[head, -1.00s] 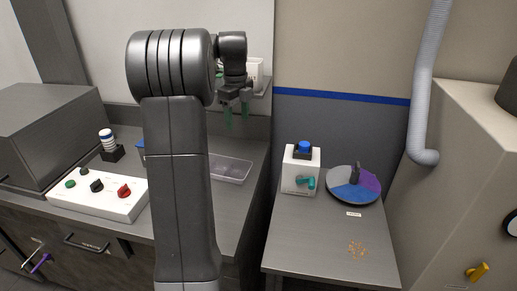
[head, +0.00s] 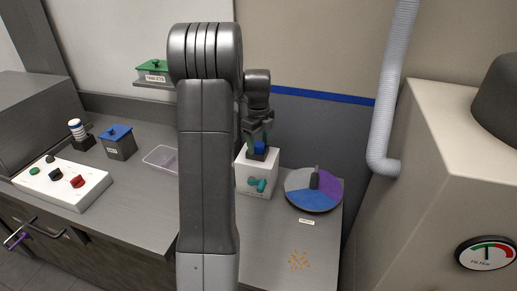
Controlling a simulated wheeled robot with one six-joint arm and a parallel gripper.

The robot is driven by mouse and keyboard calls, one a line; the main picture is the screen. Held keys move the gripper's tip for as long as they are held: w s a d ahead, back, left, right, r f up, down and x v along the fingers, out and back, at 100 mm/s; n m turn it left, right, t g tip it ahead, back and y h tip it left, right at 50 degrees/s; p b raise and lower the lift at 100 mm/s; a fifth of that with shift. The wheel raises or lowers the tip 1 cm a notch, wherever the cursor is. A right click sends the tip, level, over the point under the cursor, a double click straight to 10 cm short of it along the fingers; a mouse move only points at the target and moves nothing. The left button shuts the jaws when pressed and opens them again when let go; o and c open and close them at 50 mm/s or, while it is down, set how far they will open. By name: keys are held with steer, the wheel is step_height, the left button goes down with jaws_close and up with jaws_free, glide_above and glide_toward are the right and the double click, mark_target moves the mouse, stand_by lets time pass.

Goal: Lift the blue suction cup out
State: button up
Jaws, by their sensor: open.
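One finger shows at the cup's left; the other is hard to make out. I cannot tell whether the fingers touch the cup.
A round dial (head: 314,190) with blue, purple and grey sectors stands right of the white box, with crumbs (head: 299,259) in front. At left are a blue-lidded box (head: 118,141), a clear tray (head: 160,158) and a control panel (head: 65,185). A hose (head: 390,90) hangs at right.

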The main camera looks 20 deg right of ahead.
steer(key=c, duration=1.1)
steer(key=shift+r, duration=0.1)
